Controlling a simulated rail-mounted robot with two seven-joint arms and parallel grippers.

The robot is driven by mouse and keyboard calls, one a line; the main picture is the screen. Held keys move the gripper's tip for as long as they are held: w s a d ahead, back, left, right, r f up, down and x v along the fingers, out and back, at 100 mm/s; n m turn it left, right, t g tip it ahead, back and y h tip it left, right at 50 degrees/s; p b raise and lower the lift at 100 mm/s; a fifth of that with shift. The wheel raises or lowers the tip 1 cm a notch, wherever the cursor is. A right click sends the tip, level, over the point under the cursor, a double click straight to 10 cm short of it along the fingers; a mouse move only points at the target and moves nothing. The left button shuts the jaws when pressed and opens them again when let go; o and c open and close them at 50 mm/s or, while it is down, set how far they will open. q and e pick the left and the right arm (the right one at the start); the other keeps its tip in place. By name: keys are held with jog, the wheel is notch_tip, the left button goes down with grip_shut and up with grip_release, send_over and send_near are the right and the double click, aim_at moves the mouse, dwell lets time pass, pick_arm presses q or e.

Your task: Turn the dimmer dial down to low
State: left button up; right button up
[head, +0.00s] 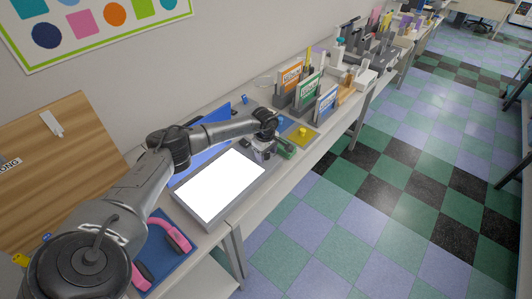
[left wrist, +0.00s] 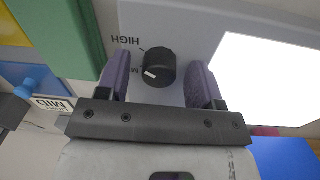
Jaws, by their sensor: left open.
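The dimmer dial (left wrist: 159,67) is a round black knob with a white pointer mark, set on the grey frame of a light panel (head: 179,196). In the left wrist view the printing appears upside down; HIGH is readable, and a label starting with M is partly hidden by a finger. The white mark points left, toward the M label. My left gripper (head: 268,151) is over the panel's far right corner. In the left wrist view the open gripper (left wrist: 160,64) has one finger on each side of the dial, with gaps visible. My right gripper is out of view.
A yellow pad (head: 312,139) and a green item (head: 287,153) are close to the gripper. File holders with a green folder (head: 310,91) stand farther along the bench. Pink-handled headphones (head: 178,236) lie on a blue mat nearer me. A white card reads MID (left wrist: 50,103).

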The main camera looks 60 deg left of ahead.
pick_arm(q)
jog(key=c, duration=0.9)
